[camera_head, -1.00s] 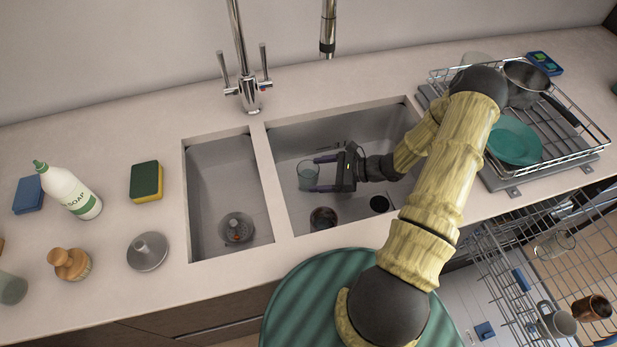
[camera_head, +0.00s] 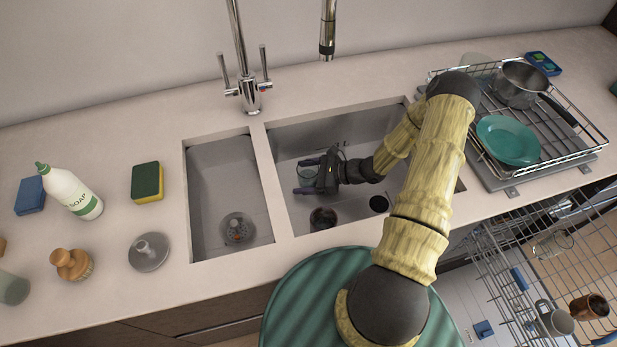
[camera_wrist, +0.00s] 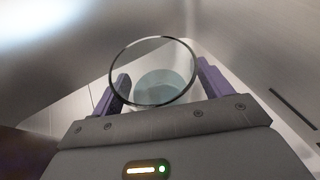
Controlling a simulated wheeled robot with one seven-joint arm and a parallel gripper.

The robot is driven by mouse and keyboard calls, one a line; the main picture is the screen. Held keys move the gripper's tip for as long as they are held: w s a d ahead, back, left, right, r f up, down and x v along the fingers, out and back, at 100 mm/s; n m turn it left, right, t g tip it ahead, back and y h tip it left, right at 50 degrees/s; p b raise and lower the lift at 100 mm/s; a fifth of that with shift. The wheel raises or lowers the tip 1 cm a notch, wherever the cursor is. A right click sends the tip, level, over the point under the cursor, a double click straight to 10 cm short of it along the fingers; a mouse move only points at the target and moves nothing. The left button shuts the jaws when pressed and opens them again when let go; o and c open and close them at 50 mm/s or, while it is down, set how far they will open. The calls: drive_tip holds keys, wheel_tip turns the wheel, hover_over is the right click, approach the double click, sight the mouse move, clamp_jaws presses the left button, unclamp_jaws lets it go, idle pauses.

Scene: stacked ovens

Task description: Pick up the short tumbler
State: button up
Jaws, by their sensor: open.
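The short tumbler (camera_head: 306,174) is a clear glass in the larger sink basin. In the wrist view the tumbler (camera_wrist: 152,72) shows its round rim towards me and a pale bluish base. My gripper (camera_head: 305,176) is down in the basin, with its fingers pointing left on either side of the tumbler. In the wrist view the purple fingers of my gripper (camera_wrist: 162,88) stand at the left and right of the glass, apart and not closed on it. The body of my gripper hides part of the glass in the head view.
The basin's walls and the divider (camera_head: 268,180) border the space. A dish rack (camera_head: 560,150) with a pot and plate stands on the right.

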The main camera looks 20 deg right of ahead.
drive_tip(key=c, duration=1.2)
drive_tip(key=shift+c, duration=0.2)
drive_tip(key=shift+r, duration=0.15)
wheel_tip(320, 180, up, 10)
wheel_tip(320, 180, up, 18)
drive_tip(key=s+m+t+h+p, duration=0.1)
drive_tip(key=m+t+p, duration=0.1)
drive_tip(key=p, duration=2.2)
drive_tip(key=shift+s+d+f, duration=0.25)
drive_tip(key=shift+s+d, duration=0.1)
drive_tip(key=shift+s, duration=0.05)
